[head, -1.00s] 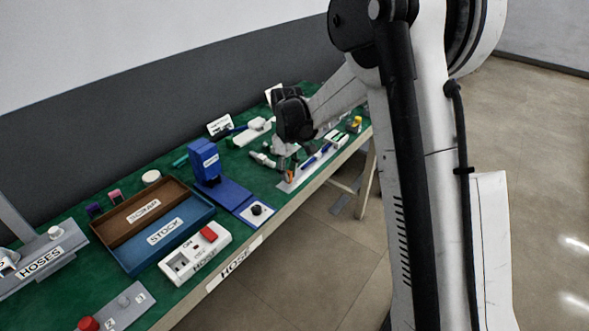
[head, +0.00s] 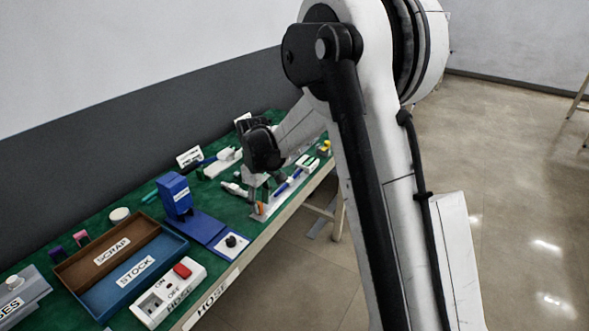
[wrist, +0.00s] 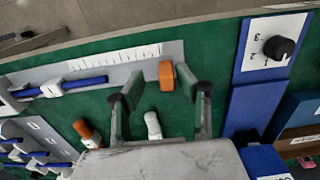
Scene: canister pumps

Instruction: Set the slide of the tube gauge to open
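The tube gauge (wrist: 100,72) is a pale plate with a white ruled scale along the bench's front edge. A blue tube (wrist: 85,81) lies at its left part, in a grey-white holder. The slide appears to be the orange block (wrist: 166,75) at the right end of the scale; it also shows in the head view (head: 259,209). My gripper (wrist: 158,88) is open over the gauge. The orange block shows between its two fingertips, nearer the right one. I cannot tell whether a finger touches it. No open or closed mark is readable on the gauge.
A blue plate with a black knob (wrist: 279,48) lies right of the gauge, with a blue upright block (head: 176,195) behind. The stock tray (head: 135,268) and a white switch box (head: 168,292) stand farther left in the head view. Another orange-tipped part (wrist: 83,128) lies near my gripper.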

